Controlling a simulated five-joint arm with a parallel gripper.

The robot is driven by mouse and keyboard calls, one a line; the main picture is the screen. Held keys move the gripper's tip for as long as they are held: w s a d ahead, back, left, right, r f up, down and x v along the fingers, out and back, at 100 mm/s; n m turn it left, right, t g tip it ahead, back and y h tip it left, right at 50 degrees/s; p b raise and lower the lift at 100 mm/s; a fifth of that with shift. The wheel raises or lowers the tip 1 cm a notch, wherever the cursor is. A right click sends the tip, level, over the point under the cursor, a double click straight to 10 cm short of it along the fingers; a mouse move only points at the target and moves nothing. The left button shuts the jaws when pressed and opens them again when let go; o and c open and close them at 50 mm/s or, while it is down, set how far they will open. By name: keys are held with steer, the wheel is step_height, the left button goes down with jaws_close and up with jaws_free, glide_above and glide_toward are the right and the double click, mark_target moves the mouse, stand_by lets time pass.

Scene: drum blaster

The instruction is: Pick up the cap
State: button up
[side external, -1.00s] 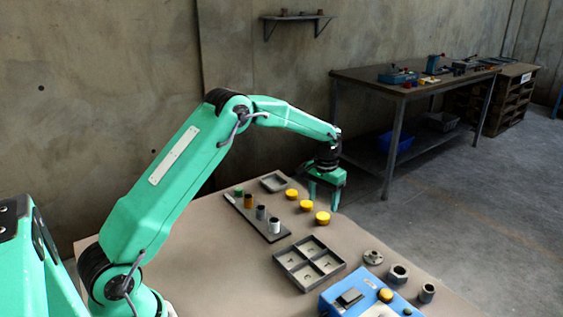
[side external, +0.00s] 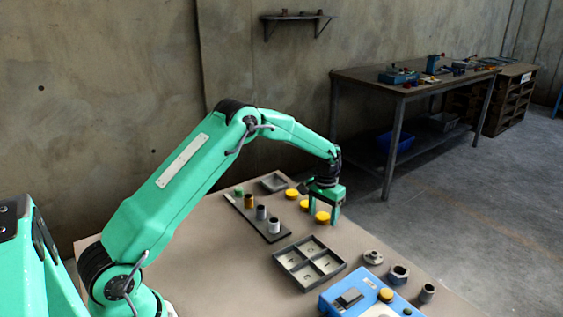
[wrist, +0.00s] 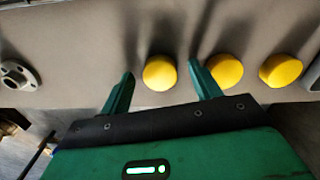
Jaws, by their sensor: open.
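Three yellow round caps stand in a row on the tan table in the side view: a far one (side external: 291,194), a middle one (side external: 305,205) and a near one (side external: 322,217). My gripper (side external: 323,219) points down at the near cap, its fingers open and empty. In the wrist view the left cap (wrist: 159,73) shows between the fingertips (wrist: 161,70), with a gap on each side. The other two caps, middle (wrist: 225,71) and right (wrist: 281,70), lie to the right of the fingers. I cannot tell the exact height of the fingertips above the table.
A dark strip with several small cylinders (side external: 256,228) lies left of the caps. A grey divided tray (side external: 288,262) is in front, and a small grey tray (side external: 274,182) behind.

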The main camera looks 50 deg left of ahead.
mark_target(323, 215)
steer(key=c, duration=1.1)
steer(key=shift+o, duration=0.2)
steer(key=shift+r, duration=0.1)
steer(key=shift+r, duration=0.8)
step_height(323, 215, up, 2)
steer(key=shift+w+r, duration=0.1)
steer(key=shift+r, duration=0.05)
steer(key=s+d+r, duration=0.4)
steer(key=d+r, duration=0.3)
steer(key=d, duration=0.4)
steer(key=shift+s, duration=0.25)
steer(key=shift+a, duration=0.1)
